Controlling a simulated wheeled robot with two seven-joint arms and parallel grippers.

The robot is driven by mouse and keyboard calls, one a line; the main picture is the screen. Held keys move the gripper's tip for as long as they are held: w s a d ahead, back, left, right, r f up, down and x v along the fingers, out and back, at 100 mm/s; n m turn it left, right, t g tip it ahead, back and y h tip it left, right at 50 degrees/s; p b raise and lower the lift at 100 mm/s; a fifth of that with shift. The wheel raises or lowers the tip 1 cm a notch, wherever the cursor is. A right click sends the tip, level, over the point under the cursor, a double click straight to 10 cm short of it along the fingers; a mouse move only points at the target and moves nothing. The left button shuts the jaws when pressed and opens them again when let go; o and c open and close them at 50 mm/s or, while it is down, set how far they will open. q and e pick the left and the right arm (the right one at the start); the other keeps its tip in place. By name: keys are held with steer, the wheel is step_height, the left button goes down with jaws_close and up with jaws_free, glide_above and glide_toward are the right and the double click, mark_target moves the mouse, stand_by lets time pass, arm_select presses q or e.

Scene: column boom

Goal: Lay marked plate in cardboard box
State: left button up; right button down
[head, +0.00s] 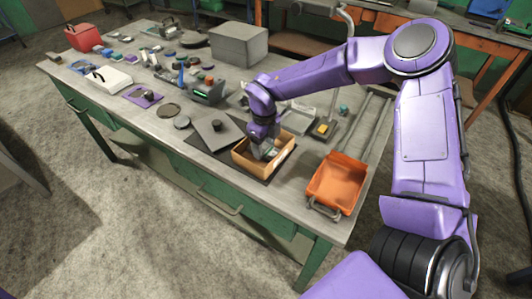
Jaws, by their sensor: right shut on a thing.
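The open cardboard box (281,163) stands on a dark mat near the front edge of the workbench. My right gripper (264,152) reaches down into the box from above. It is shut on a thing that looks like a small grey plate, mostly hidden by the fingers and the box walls. I cannot make out a mark on it or whether it touches the box floor. A grey square plate with a dark knob (211,134) lies on the mat just left of the box. My left gripper is not in view.
An orange tray (337,184) stands right of the box. A large grey block (238,45) stands behind. Round discs (168,110), a purple plate with a knob (143,97), a white case (107,79) and a red box (83,38) are further left. A green-lit device (207,92) stands behind the mat.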

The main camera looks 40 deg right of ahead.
mark_target(266, 152)
steer(key=shift+s+a+r, duration=0.2)
steer(key=shift+s+r, duration=0.1)
steer(key=shift+s, duration=0.4)
steer(key=shift+c, duration=2.1)
jaws_free()
steer(key=shift+s, duration=0.1)
steer(key=shift+o, duration=0.7)
steer(key=shift+f, duration=0.1)
steer(key=shift+w+d+f, duration=0.1)
steer(key=shift+w+f, duration=0.05)
steer(key=shift+w, duration=0.2)
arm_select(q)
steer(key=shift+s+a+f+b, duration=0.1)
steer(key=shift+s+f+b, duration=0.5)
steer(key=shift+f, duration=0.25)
arm_select(e)
step_height(266, 152, up, 12)
steer(key=shift+s, duration=0.15)
